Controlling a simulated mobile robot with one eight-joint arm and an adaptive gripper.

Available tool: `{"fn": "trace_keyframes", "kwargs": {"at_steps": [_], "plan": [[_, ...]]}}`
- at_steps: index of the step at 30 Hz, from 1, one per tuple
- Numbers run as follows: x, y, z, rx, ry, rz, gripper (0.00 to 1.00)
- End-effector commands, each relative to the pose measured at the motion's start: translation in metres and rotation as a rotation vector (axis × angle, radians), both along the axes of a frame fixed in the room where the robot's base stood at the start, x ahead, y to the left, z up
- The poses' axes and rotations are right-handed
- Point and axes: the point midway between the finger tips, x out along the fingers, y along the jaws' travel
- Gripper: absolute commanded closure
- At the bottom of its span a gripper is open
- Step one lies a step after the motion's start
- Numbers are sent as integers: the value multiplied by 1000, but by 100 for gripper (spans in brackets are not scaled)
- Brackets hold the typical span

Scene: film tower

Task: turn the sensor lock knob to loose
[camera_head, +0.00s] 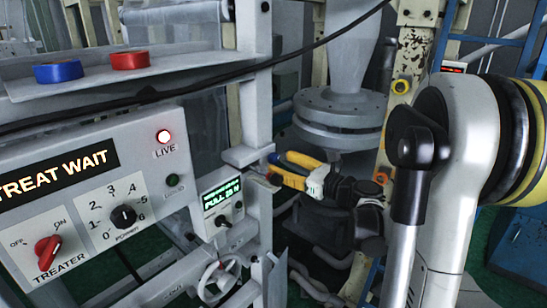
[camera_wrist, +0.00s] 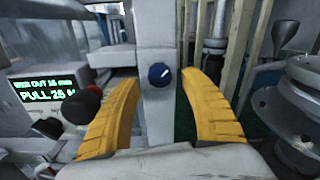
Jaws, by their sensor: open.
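My gripper (camera_head: 272,168) has two yellow fingers, spread apart and empty, pointing left at a pale upright post in the head view. In the wrist view my gripper (camera_wrist: 160,92) frames that post. A round blue knob (camera_wrist: 158,75) on the post's face shows between the fingers, ahead of them with no visible contact. A red and black knob (camera_wrist: 86,102) is left of the left finger. Neither knob has a readable label, so I cannot tell which is the sensor lock knob. A small display (camera_head: 221,194) reads pull; it also shows in the wrist view (camera_wrist: 44,93).
A control panel (camera_head: 85,190) with a red treater switch (camera_head: 48,250) and black power dial (camera_head: 123,216) fills the left. A handwheel (camera_head: 219,279) sits below the display. A grey round flanged machine (camera_head: 340,110) stands behind my gripper. A black cable crosses above.

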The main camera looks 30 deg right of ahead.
Motion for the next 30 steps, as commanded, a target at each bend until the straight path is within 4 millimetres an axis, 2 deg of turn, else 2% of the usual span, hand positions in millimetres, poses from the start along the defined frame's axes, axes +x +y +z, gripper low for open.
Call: {"fn": "trace_keyframes", "kwargs": {"at_steps": [3, 7, 17, 22, 23, 30], "plan": [[18, 7, 1, -1, 0, 3, 47], [29, 10, 1, -1, 0, 1, 47], [32, 11, 0, -1, 1, 0, 47], [32, 11, 0, -1, 1, 0, 97], [32, 11, 0, -1, 1, 0, 100], [32, 11, 0, -14, -5, 0, 100]]}}
